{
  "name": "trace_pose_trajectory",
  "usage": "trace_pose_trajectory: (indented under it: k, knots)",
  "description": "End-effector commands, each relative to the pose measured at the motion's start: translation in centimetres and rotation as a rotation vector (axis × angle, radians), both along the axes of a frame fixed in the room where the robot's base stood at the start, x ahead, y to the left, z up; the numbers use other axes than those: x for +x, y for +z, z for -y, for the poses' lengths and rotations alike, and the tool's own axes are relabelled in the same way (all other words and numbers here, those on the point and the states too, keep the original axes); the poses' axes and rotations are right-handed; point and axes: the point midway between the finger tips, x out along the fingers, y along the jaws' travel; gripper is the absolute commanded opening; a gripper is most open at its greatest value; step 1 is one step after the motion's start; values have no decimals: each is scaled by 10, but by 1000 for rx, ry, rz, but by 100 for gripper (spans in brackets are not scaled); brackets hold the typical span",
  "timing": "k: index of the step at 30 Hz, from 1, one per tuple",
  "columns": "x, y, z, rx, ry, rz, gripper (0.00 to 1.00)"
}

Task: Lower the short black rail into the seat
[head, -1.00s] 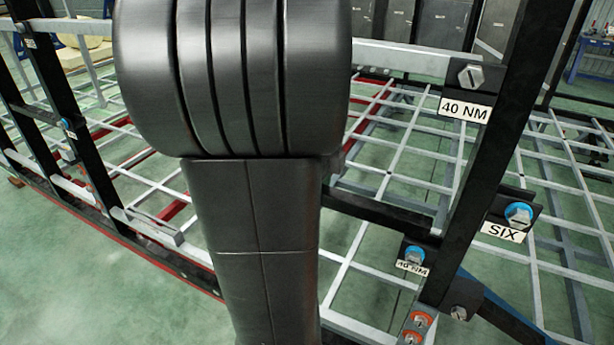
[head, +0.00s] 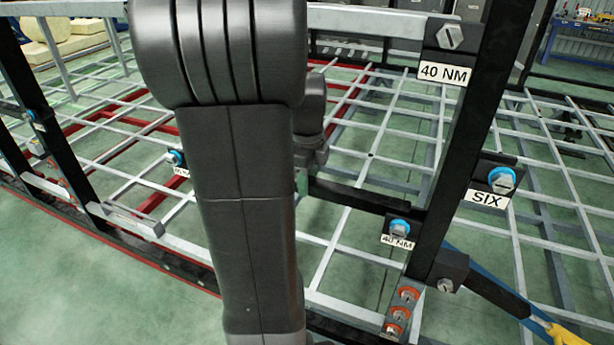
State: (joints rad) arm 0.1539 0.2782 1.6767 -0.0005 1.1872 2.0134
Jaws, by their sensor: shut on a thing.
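A short black rail (head: 358,197) shows to the right of my arm. It runs roughly level from behind the arm towards the black upright post (head: 452,140), just above a blue-capped bolt (head: 399,228) with a 40 NM label (head: 397,242). Its left end is hidden behind my arm. I cannot tell whether its right end touches the post or rests in a seat. My gripper's jaws are not in view. My own thick dark arm covers the middle of the picture and hides whatever is behind it.
A second 40 NM label (head: 443,73) and a SIX label (head: 486,197) sit by bolts on the post. A blue brace with a yellow end (head: 557,332) slants at the lower right. Grey grid bars fill the background.

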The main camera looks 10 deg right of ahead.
Motion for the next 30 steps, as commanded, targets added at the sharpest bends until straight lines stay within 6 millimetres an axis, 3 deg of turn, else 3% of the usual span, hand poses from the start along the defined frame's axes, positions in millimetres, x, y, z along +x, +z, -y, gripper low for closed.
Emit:
trace_pose_trajectory:
  k: [30]
  knots:
    - [0, -10, 0, -1, 0, 1, 0]
